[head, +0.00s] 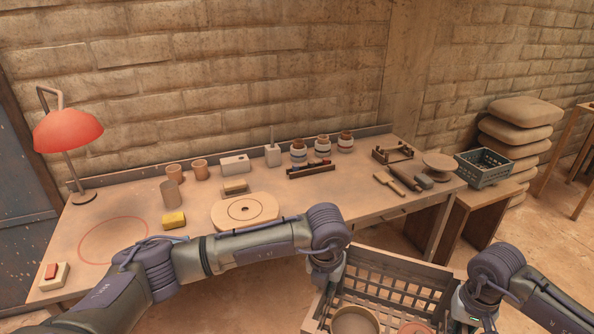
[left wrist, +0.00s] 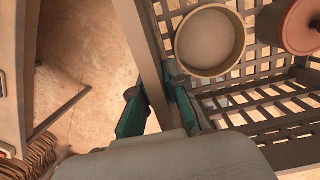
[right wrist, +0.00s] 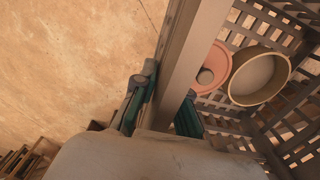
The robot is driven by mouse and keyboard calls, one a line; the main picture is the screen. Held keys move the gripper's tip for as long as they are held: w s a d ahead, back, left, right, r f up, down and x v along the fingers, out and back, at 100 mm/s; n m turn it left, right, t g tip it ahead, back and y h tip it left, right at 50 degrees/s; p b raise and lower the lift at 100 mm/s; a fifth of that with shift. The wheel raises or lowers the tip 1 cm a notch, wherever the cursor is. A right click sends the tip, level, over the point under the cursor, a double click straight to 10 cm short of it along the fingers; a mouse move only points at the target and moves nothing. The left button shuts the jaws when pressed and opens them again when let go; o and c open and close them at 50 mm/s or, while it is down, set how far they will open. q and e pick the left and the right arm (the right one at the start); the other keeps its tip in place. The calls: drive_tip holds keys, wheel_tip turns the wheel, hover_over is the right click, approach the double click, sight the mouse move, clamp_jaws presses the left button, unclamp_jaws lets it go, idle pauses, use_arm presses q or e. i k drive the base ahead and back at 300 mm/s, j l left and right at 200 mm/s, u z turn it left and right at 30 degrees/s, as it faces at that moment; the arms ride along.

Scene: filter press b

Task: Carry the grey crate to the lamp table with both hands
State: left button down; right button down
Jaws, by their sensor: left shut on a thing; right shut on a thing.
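A slatted grey-brown crate (head: 385,262) is in front of me, between my two hands. My left gripper (head: 323,288) is shut on its left wall, and the left wrist view shows that wall (left wrist: 143,50) between the fingers (left wrist: 157,106). My right gripper (head: 466,306) is shut on the opposite wall (right wrist: 183,65), between its fingers (right wrist: 161,110). Inside are a tan round bowl (left wrist: 210,42) and a terracotta lidded pot (left wrist: 303,24). The lamp table (head: 130,205) stands ahead, with a red lamp (head: 68,130) at its left end. The crate's underside is hidden.
The table holds a red ring mark (head: 113,240), a yellow sponge (head: 174,220), a round disc (head: 245,212), cups, jars and tools. A blue-grey crate (head: 484,167) sits on a low bench at right, before stacked sacks (head: 520,130). Bare tabletop shows around the ring.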

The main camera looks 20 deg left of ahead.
sight(332, 195)
drive_tip(key=i+u, duration=0.1)
drive_tip(key=i, duration=0.4)
drive_tip(key=i+l+u, duration=0.15)
drive_tip(key=i, duration=0.35)
drive_tip(key=i+l+u, duration=0.1)
drive_tip(key=i, duration=0.4)
drive_tip(key=i+l+u, duration=0.25)
drive_tip(key=u, duration=0.15)
drive_tip(key=i+l+u, duration=0.55)
drive_tip(key=l+u, duration=0.2)
